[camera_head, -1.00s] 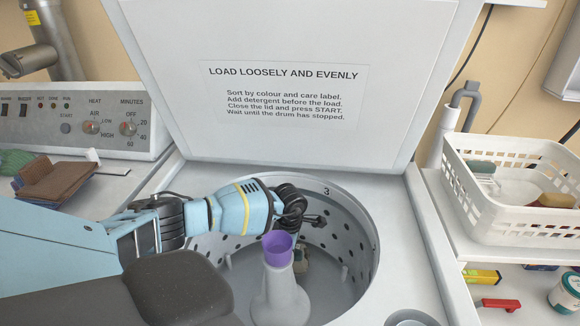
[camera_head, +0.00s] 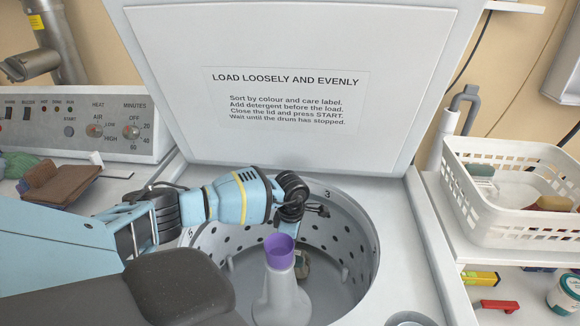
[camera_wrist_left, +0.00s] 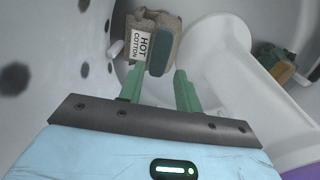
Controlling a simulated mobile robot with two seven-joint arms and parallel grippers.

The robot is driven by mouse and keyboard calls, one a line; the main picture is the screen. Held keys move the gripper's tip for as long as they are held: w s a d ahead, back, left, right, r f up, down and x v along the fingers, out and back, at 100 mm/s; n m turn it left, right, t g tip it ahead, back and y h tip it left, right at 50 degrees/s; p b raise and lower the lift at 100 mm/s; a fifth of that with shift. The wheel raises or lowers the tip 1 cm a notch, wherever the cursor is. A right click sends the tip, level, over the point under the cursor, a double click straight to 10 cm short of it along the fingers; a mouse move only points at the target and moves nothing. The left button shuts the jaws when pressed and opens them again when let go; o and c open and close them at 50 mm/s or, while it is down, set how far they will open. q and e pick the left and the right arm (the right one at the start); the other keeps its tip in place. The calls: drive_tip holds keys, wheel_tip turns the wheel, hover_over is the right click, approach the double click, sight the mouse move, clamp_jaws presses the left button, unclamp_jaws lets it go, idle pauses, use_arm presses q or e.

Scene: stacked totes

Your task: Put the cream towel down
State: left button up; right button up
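A beige folded cloth bundle (camera_wrist_left: 168,25), which appears to be the cream towel, lies low in the washer drum (camera_head: 345,235) near the perforated wall. It carries a white "HOT COTTON" label (camera_wrist_left: 139,45) and a dark grey-green block or band on its front. My left gripper (camera_wrist_left: 160,72) is open, its two green fingers apart with nothing clearly held between them. The bundle is just beyond the fingertips; I cannot tell whether the left finger touches it. In the head view my left arm reaches over the drum rim, and the fingers are hidden. My right gripper is not in view.
A grey agitator with a purple cup top (camera_head: 279,250) stands mid-drum. Another brown-green bundle (camera_wrist_left: 277,60) lies beyond the agitator post. The open lid (camera_head: 290,40) rises behind. A white basket (camera_head: 505,215) is at right, and brown folded cloth (camera_head: 62,184) at left.

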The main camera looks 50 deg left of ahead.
use_arm(q)
wheel_tip(320, 180, up, 8)
idle(0.4)
drive_tip(key=shift+r, duration=0.1)
